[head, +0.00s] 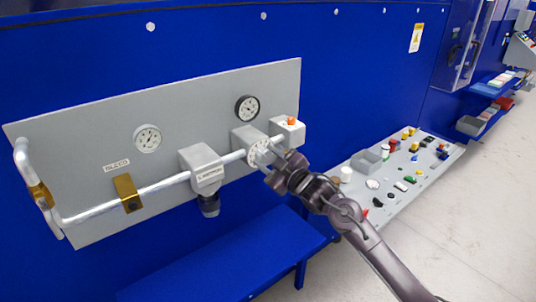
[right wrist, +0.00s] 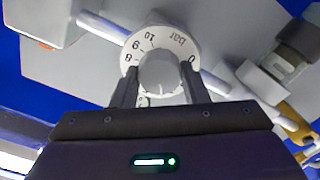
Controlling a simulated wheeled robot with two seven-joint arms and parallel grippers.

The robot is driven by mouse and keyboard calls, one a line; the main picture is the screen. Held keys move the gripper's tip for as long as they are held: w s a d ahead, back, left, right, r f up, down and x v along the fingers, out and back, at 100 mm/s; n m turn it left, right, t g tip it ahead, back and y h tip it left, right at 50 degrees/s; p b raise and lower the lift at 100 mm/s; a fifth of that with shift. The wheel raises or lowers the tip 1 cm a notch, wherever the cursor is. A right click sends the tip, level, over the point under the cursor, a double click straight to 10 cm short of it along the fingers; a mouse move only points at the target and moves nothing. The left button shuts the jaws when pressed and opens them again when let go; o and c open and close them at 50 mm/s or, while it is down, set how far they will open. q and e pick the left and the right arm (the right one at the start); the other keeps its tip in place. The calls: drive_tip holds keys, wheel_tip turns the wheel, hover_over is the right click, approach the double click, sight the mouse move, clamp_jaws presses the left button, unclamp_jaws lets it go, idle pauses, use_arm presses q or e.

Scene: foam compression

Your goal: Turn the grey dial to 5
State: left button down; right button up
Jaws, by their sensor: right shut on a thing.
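The grey dial (head: 257,150) sits on the pipe at the right part of the grey wall panel. In the right wrist view its knob (right wrist: 161,68) stands in front of a white scale disc (right wrist: 160,33) marked "bar", with 0, 8, 9 and 10 readable. The lower part of the scale is hidden by the knob and fingers. I cannot tell which number the knob points to. My right gripper (head: 268,158) is at the dial, its fingers shut on the knob from both sides (right wrist: 160,82). My left gripper is not in view.
Two round gauges (head: 148,138) (head: 247,108) are on the panel. A box with an orange button (head: 291,121) is just right of the dial. A metal pipe (head: 100,208) runs along the panel. A blue bench (head: 225,255) stands below; a tray of small parts (head: 385,210) is at right.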

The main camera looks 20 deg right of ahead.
drive_tip(key=m+p, duration=0.2)
drive_tip(key=m, duration=0.2)
drive_tip(key=shift+f+m+p, duration=0.1)
drive_tip(key=shift+m+p, duration=0.5)
drive_tip(key=shift+m, duration=0.6)
drive_tip(key=o, duration=1)
drive_tip(key=shift+c, duration=0.2)
drive_tip(key=b+v, duration=0.2)
drive_tip(key=v, duration=0.6)
